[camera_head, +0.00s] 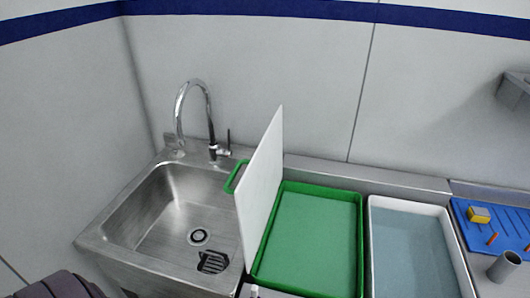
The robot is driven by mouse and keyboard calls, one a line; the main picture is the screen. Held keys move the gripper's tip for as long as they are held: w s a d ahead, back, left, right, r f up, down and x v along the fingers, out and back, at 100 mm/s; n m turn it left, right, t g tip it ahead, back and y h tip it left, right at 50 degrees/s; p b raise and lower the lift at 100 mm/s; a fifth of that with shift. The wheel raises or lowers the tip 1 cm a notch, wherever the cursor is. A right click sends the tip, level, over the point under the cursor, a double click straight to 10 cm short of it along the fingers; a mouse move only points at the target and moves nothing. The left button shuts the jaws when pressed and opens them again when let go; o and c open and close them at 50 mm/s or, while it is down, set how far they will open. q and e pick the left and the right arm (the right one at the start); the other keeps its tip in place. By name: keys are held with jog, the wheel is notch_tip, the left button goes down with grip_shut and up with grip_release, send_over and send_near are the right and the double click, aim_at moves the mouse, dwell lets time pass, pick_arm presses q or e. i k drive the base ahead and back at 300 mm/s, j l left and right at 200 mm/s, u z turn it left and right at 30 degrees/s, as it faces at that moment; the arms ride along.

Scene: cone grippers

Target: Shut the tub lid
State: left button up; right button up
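A green tub (358,232) stands on the counter right of the sink, its inside a paler green. A flat white lid (262,185) stands nearly upright along the tub's left side, so the tub is open from above. A green handle-like loop (236,176) shows behind the lid's left edge. Neither gripper can be made out in this view.
A steel sink (150,215) with a tall tap (181,110) lies left of the lid. A white basin of water (410,245) stands close on the tub's right. Beyond it are a blue board (480,236), a yellow block (478,214) and a grey cup (504,266).

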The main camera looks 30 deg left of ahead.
aim_at(256, 194)
jog(key=k+j, duration=0.1)
jog(key=j, duration=0.65)
jog(key=k+j+u, duration=0.1)
jog(key=j, duration=0.7)
